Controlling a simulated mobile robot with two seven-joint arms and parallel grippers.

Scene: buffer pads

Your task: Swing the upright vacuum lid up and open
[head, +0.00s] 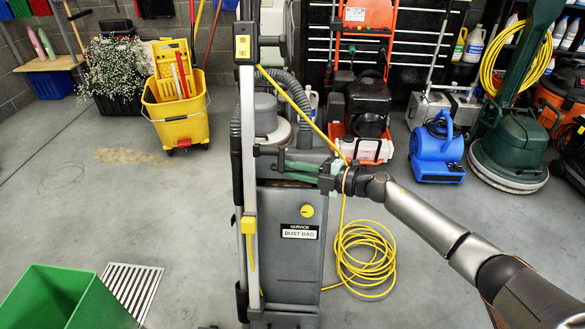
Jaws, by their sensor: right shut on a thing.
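The upright vacuum (247,130) stands in the middle of the head view, with a tall handle column on its left. My right gripper (287,165) comes in from the right. My left gripper is not in view.
A yellow cord (365,258) lies coiled on the floor right of the vacuum. A green bin (70,300) and floor grate (132,288) are at front left. A yellow mop bucket (176,115) stands behind left; a blue blower (437,152) stands behind right.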

